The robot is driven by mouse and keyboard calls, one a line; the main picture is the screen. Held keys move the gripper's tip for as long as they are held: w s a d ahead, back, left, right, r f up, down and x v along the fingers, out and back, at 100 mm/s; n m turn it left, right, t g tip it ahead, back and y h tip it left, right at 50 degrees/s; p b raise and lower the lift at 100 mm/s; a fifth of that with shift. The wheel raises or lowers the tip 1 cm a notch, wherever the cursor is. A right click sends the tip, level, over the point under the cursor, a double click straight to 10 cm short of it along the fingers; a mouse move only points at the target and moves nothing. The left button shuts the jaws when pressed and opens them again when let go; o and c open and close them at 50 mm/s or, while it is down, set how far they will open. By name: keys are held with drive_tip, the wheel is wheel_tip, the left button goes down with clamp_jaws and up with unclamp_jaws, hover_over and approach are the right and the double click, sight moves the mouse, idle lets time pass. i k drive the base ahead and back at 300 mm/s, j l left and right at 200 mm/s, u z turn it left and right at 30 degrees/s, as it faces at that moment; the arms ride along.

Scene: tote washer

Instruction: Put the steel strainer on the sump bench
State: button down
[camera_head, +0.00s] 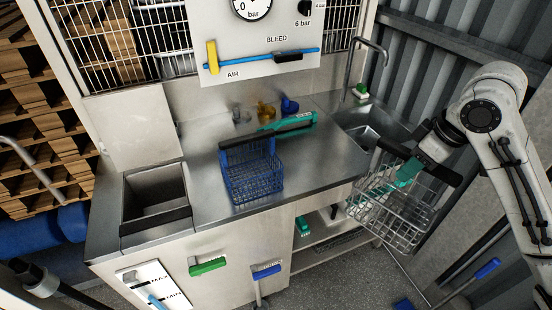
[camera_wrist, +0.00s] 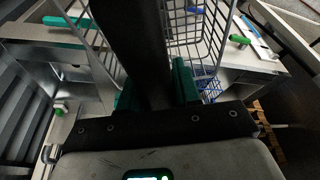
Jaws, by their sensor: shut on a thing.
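The steel strainer is a wire basket (camera_head: 392,212) with a black handle bar. My gripper (camera_head: 402,172) is shut on that bar, and the basket hangs tilted off the right front of the bench. In the wrist view the teal fingers of my gripper (camera_wrist: 155,88) sit either side of the dark bar, with the basket's wires (camera_wrist: 205,40) beyond. The sump bench (camera_head: 318,168) is a steel worktop with a rectangular well at its left and a sink at its back right. My arm and gripper cover part of the basket's upper rim.
A blue wire basket (camera_head: 252,178) with a black handle stands mid-bench. Behind it lie a teal-green tool (camera_head: 296,124) and small yellow and blue fittings (camera_head: 290,105). A tap (camera_head: 368,48) rises by the sink (camera_head: 362,138). Bare worktop shows right of the blue basket.

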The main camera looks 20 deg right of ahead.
sight(320, 150)
drive_tip(key=i, duration=0.9)
